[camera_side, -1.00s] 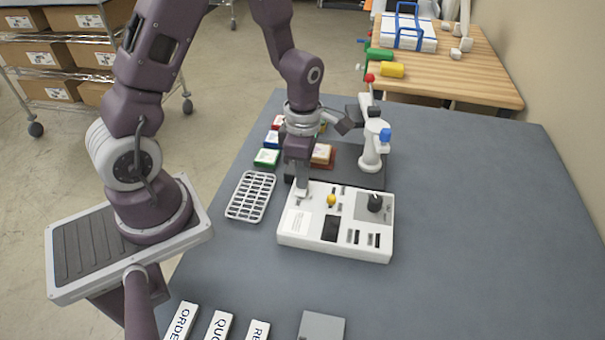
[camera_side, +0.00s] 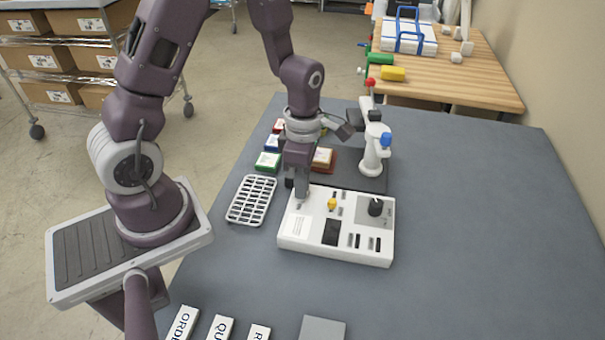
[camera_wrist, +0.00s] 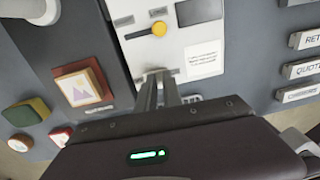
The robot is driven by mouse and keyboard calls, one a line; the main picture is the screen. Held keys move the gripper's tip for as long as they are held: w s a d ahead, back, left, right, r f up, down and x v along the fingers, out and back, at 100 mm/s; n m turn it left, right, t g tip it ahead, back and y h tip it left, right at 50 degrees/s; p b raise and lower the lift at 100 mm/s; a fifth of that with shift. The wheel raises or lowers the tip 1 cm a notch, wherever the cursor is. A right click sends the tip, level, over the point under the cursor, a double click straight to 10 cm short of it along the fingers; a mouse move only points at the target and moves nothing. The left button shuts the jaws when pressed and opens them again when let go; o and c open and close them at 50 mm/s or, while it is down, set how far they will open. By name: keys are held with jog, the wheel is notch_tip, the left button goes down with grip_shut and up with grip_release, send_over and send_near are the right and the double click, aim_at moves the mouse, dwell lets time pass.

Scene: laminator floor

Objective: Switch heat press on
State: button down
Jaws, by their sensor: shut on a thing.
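A white control box (camera_side: 300,240) lies on the grey-blue table, with a yellow knob (camera_side: 332,204), a black dial (camera_side: 376,206) and a dark display (camera_side: 331,231). My gripper (camera_side: 301,194) points down at the box's back left corner. Its narrow fingers (camera_wrist: 158,88) are shut on a small grey switch part (camera_wrist: 152,73) at the box's edge, mostly hidden by the fingers. The yellow knob (camera_wrist: 159,28) also shows in the wrist view. Behind the box stands the press, with a white post (camera_side: 371,158), a blue knob (camera_side: 386,139) and a red-tipped lever (camera_side: 370,83).
A white slotted rack (camera_side: 252,200) lies left of the box. Several coloured blocks, one of them green (camera_side: 267,161), sit behind the rack. White label plates (camera_side: 219,328) and a grey plate (camera_side: 322,328) lie at the front edge. The table's right side is clear.

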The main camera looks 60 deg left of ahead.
notch_tip(320, 180, up, 14)
jog(key=shift+w+a, duration=0.3)
jog(key=s+d+r+m+t, duration=0.25)
jog(key=s+r+m, duration=0.35)
jog(key=m, duration=0.7)
jog(key=s+d+r+m+t, duration=0.1)
jog(key=s+r+m+t, duration=0.3)
jog(key=s+m, duration=0.7)
jog(key=w+a+f+n+g, duration=0.2)
jog(key=w+f+n+g, duration=0.25)
jog(key=w+n, duration=0.6)
jog(key=w+a+f+n+g, duration=0.25)
jog(key=w+f+n, duration=0.4)
jog(key=n, duration=0.75)
jog(key=shift+m+h, duration=0.25)
jog(key=shift+h, duration=0.05)
jog(key=f, duration=0.4)
jog(key=d+f, duration=0.1)
jog(key=f, duration=0.3)
jog(key=s+f, duration=0.1)
jog(key=f, duration=0.3)
jog(key=shift+d+f, duration=0.35)
jog(key=shift+f, duration=0.1)
